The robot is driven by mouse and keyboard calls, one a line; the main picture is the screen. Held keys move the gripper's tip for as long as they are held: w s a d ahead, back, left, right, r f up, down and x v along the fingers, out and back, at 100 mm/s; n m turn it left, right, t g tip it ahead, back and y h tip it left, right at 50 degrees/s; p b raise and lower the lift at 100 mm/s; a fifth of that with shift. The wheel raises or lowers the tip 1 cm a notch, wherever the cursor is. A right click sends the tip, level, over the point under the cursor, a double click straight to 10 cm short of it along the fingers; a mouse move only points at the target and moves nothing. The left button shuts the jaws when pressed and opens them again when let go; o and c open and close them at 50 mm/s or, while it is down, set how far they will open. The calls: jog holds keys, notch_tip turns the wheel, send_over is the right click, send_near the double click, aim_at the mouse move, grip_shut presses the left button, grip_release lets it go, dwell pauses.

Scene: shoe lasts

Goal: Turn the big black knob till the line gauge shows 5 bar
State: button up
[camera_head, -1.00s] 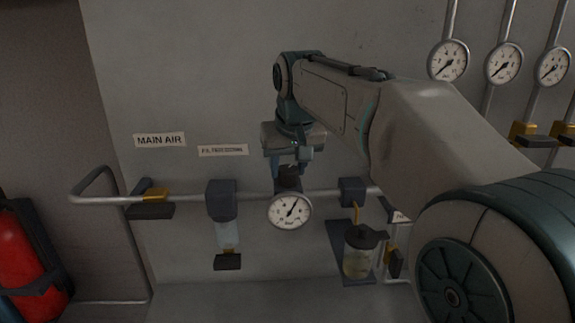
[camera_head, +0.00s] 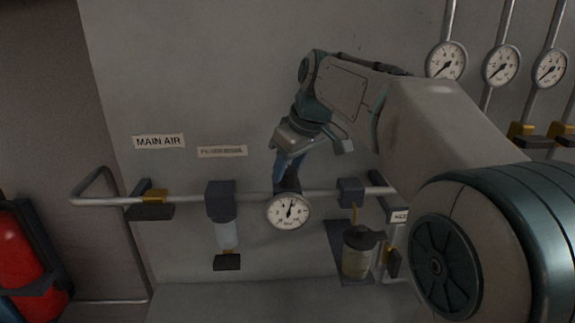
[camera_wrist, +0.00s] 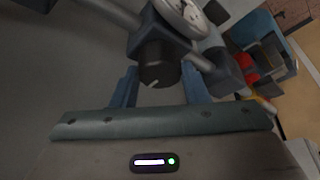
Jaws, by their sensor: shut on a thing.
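The big black knob (camera_wrist: 157,66) is seen in the wrist view between the two blue fingers of my gripper (camera_wrist: 160,88). A pale mark shows on its near face. In the head view my gripper (camera_head: 286,168) comes down on the knob from above, tilted, and its fingers hide most of the knob. The line gauge (camera_head: 289,212) is a round white dial just below on the pipe. Its needle points nearly straight up, slightly right; the numbers are too small to read. In the wrist view only part of the gauge (camera_wrist: 185,14) shows.
A filter bowl (camera_head: 227,234) hangs left of the gauge, and a lubricator jar (camera_head: 357,255) hangs to the right. Several more gauges are at upper right. A red extinguisher (camera_head: 20,250) stands at far left.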

jog(key=shift+n, duration=0.3)
jog(key=o, duration=1)
jog(key=shift+r, duration=0.1)
jog(key=v, duration=1.3)
jog(key=shift+d+r, duration=0.25)
jog(key=shift+r, duration=0.1)
jog(key=shift+f, duration=0.1)
jog(key=s+d+f+m+h, duration=0.1)
jog(key=s+d+f+m, duration=0.1)
jog(key=s+f, duration=0.4)
jog(key=s+d+f+m+h, duration=0.1)
jog(key=s+f+m, duration=0.3)
jog(key=f, duration=0.9)
jog(key=s+d+f+m+h, duration=0.1)
jog(key=s+d+f+m, duration=0.2)
jog(key=s+f, duration=0.6)
jog(key=shift+s+d+f, duration=0.2)
jog(key=shift+s+f, duration=0.1)
jog(key=shift+f, duration=0.3)
